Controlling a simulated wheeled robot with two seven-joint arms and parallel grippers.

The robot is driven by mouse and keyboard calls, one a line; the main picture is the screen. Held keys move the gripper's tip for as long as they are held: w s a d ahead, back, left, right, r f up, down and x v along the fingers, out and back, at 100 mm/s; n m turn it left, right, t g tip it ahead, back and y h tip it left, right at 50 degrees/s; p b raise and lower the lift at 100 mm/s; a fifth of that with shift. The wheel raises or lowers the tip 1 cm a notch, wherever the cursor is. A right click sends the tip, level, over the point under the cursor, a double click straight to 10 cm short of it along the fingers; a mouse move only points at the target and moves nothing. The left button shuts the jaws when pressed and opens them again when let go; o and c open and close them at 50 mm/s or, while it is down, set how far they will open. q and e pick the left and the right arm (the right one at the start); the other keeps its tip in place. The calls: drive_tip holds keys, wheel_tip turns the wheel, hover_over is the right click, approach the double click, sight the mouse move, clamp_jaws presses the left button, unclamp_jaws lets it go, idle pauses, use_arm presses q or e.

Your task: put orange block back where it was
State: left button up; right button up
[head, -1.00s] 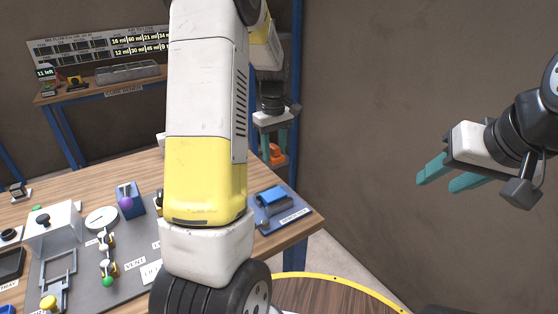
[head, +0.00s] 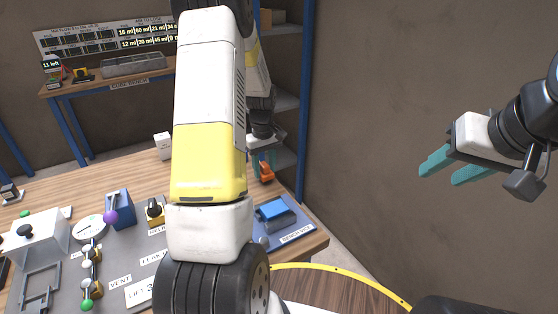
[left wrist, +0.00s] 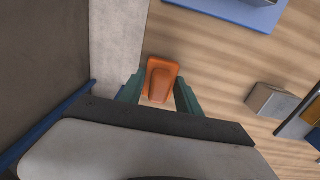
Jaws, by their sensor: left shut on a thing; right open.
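The orange block (head: 266,172) is in my left gripper (head: 262,165), by the far right edge of the wooden bench. In the left wrist view the orange block (left wrist: 161,80) sits between the two teal fingers of my left gripper (left wrist: 158,92), which is shut on it. Wood lies below the block there; I cannot tell whether the block touches it. My left arm hides part of the bench in the head view. My right gripper (head: 452,168) is open and empty, off to the right in front of the wall.
A blue device (head: 275,211) on a blue mat (head: 293,231) stands at the bench's right corner. A grey panel (head: 120,262) with valves and a purple-knobbed blue box (head: 118,207) lie left. A small box (left wrist: 270,100) stands right of the block in the wrist view. Shelving (head: 285,103) stands behind.

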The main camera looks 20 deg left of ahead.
sight(264, 164)
use_arm(q)
drive_tip(key=shift+f, duration=0.75)
drive_tip(key=shift+f, duration=0.1)
drive_tip(key=o, duration=1.3)
wheel_tip(264, 164, up, 12)
drive_tip(key=shift+f, duration=0.1)
drive_tip(key=s+d+r+m+t, duration=0.2)
drive_tip(key=s+d+r+m, duration=0.1)
drive_tip(key=s, duration=0.5)
drive_tip(key=s+d+r+m+t+h, duration=0.1)
drive_tip(key=s+d+r+m+t, duration=0.1)
drive_tip(key=s+d+r, duration=0.3)
drive_tip(key=s+d+r+m+t+h, duration=0.1)
drive_tip(key=s+d+r+m, duration=0.4)
drive_tip(key=s, duration=0.6)
wheel_tip(264, 164, up, 3)
drive_tip(key=shift+d+f+t, duration=0.1)
drive_tip(key=shift+t, duration=0.5)
